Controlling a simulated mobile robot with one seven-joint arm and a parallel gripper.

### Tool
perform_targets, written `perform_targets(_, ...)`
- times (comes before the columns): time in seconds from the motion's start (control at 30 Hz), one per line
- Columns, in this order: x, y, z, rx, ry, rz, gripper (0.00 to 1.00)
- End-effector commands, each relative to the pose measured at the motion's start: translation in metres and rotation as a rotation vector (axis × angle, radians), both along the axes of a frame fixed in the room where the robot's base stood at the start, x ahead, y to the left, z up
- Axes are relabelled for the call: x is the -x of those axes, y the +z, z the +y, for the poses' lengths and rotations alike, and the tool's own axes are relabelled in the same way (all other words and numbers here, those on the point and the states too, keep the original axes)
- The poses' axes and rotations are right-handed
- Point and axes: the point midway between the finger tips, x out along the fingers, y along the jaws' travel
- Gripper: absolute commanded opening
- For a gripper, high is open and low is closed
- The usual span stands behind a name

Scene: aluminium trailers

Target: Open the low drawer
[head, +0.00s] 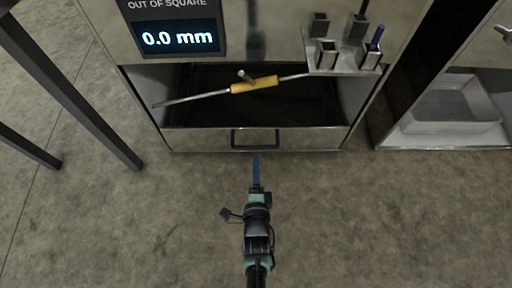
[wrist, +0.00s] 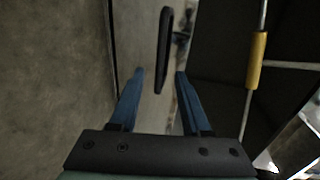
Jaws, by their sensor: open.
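The low drawer's metal front (head: 190,139) is at the bottom of the metal cabinet in the head view, with a dark bar handle (head: 255,145) at its middle. A dark hollow shows above and behind the front; I cannot tell whether this is the drawer's inside or an open bay. My gripper (head: 256,160) is just in front of the handle, its blue fingers pointing at it. The black handle (wrist: 165,50) stands ahead of the gap, apparently clear of both fingers.
A thin rod with a yellow sleeve (head: 254,85) crosses the dark hollow. A bracket with several square cups (head: 342,62) is at upper right, and a display (head: 180,38) reads 0.0 mm. Dark legs (head: 85,110) stand at left. An open bay holds a grey tray (head: 455,100) at right. The front floor is clear.

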Motion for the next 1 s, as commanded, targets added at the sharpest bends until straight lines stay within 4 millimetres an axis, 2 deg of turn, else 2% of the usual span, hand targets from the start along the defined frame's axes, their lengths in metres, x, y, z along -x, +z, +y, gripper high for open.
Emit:
perform_targets(0.03,-0.011,-0.008,0.000,0.001,0.000,-0.005,0.47)
perform_targets(0.2,-0.041,-0.013,0.000,0.002,0.000,-0.005,0.47)
perform_targets(0.4,-0.065,-0.017,0.000,0.002,0.001,-0.003,0.47)
perform_targets(0.6,-0.077,-0.017,0.000,0.003,0.002,-0.001,0.47)
perform_targets(0.9,-0.078,-0.016,0.000,0.002,0.000,0.000,0.47)
perform_targets(1.0,-0.078,-0.016,0.000,0.002,0.000,0.000,0.31)
